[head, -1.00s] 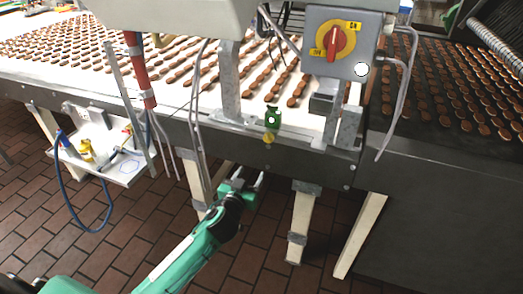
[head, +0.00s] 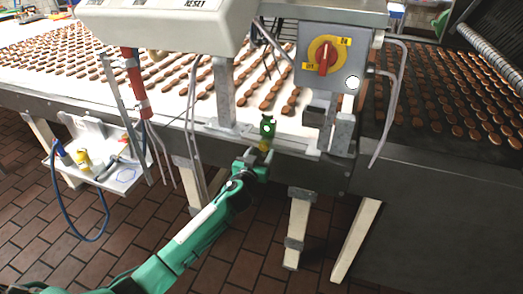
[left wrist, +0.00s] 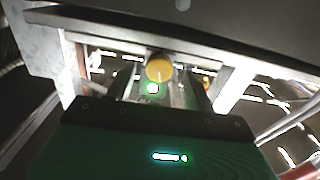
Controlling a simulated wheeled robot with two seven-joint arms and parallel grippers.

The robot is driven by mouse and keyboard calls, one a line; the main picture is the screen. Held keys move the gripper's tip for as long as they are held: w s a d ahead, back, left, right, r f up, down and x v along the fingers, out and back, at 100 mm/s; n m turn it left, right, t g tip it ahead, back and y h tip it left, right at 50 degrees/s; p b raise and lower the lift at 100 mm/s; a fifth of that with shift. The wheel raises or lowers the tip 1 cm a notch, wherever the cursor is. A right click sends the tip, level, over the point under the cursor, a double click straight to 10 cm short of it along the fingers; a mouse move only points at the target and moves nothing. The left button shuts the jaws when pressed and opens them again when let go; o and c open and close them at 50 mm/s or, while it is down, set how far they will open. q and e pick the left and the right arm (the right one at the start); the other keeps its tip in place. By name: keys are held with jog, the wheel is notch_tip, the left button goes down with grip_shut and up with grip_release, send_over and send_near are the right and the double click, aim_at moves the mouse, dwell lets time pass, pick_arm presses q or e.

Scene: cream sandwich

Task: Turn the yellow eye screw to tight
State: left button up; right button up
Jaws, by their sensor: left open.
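The yellow eye screw (head: 264,145) sits just below a small green fitting (head: 268,127) on the conveyor's side rail. In the left wrist view the yellow eye screw (left wrist: 160,68) shows as a round yellow head near the middle, between my finger sides. My left gripper (head: 258,158) is open at the screw, with its fingers reaching up on either side of it. In the left wrist view the left gripper (left wrist: 158,88) fills the lower middle. Whether a finger touches the screw cannot be told. My right gripper is not in view.
A grey box with a red and yellow rotary switch (head: 324,57) stands above the rail on the right. Metal posts and hanging cables (head: 195,130) are left of the screw. A white shelf (head: 100,170) hangs further left. Conveyor legs (head: 297,230) stand below right.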

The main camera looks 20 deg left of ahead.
pick_arm(q)
jog(key=shift+w, duration=0.8)
jog(key=c, duration=1)
